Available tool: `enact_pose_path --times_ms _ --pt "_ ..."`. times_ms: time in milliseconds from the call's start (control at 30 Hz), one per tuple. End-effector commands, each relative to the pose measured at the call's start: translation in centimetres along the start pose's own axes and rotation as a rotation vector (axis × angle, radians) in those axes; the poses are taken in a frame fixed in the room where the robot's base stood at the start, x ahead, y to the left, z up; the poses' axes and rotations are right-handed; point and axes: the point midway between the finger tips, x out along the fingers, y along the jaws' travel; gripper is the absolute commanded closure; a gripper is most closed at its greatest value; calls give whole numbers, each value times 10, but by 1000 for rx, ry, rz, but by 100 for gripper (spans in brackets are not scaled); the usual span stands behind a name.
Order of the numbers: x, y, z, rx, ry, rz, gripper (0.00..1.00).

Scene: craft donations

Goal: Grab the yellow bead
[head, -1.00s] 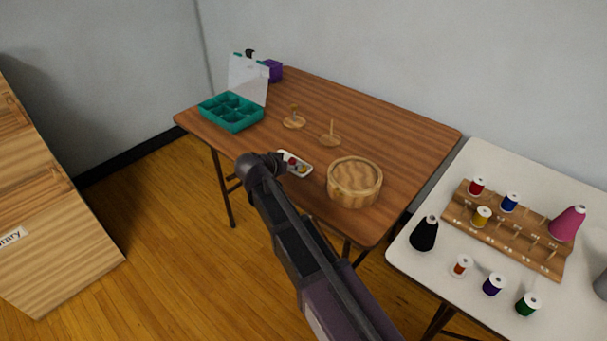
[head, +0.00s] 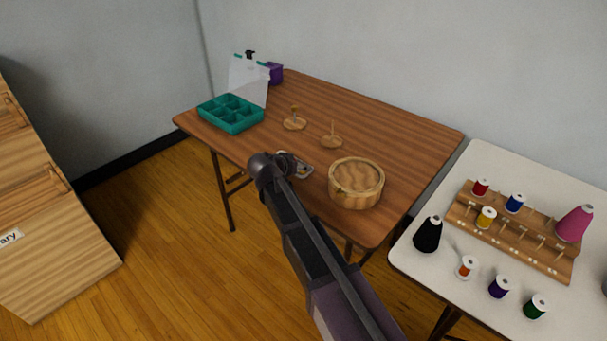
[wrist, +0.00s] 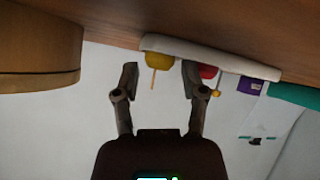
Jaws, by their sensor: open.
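The yellow bead (wrist: 161,60) sits on the white tray (wrist: 235,64) in the wrist view, which looks upside down. A red bead (wrist: 208,71) is beside it, partly behind one finger. My gripper (wrist: 160,70) is open and empty, with the yellow bead showing between its fingertips, beyond them. I cannot tell how far away the bead is. In the head view my gripper (head: 291,164) is over the tray (head: 305,170) and hides most of it; the yellow bead cannot be made out there.
A round wooden box (head: 356,184) stands close right of the tray. Behind are two wooden discs with pegs, a bare one (head: 331,142) and another (head: 294,124). A teal compartment box (head: 231,114) is open at left. The table's right rear is clear.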

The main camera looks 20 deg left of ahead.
Motion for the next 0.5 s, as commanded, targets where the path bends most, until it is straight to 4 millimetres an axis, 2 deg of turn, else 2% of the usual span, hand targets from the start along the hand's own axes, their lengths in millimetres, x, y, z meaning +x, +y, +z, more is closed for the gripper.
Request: enact_pose_path --times_ms 133,500 --pt "12 -1 1 0 0 0 45" --pt "14 1 0 0 -1 1 45"
